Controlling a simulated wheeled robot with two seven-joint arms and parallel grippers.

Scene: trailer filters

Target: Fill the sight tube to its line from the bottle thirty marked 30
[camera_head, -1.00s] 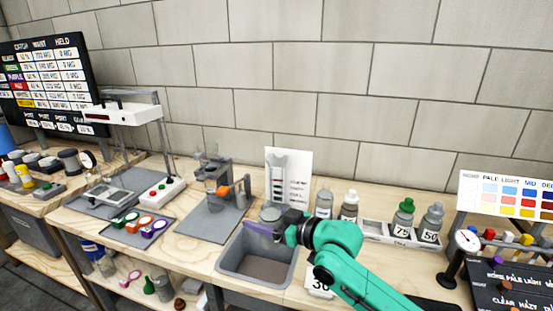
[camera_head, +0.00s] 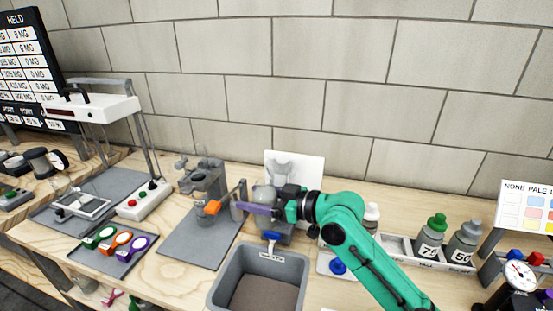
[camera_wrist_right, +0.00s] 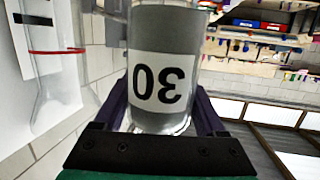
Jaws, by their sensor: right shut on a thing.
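My right gripper (camera_head: 262,208) is shut on the bottle thirty, a grey-filled clear bottle (camera_head: 264,194) held above the table behind the sink. In the right wrist view the bottle (camera_wrist_right: 165,40) sits between the fingers (camera_wrist_right: 165,118), and its label 30 reads upside down. I cannot tell how far it is tilted. The sight tube (camera_wrist_right: 50,85) shows at the left of the wrist view as a clear tube with a red ring, apart from the bottle there. In the head view its white board (camera_head: 311,168) stands behind the gripper, and the arm and bottle hide its lower part. My left gripper is not in view.
A grey sink (camera_head: 218,291) lies in front, with a blue tap (camera_head: 271,237) behind it. Bottles 75 (camera_head: 430,237) and 50 (camera_head: 463,243) stand in a white rack at the right.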

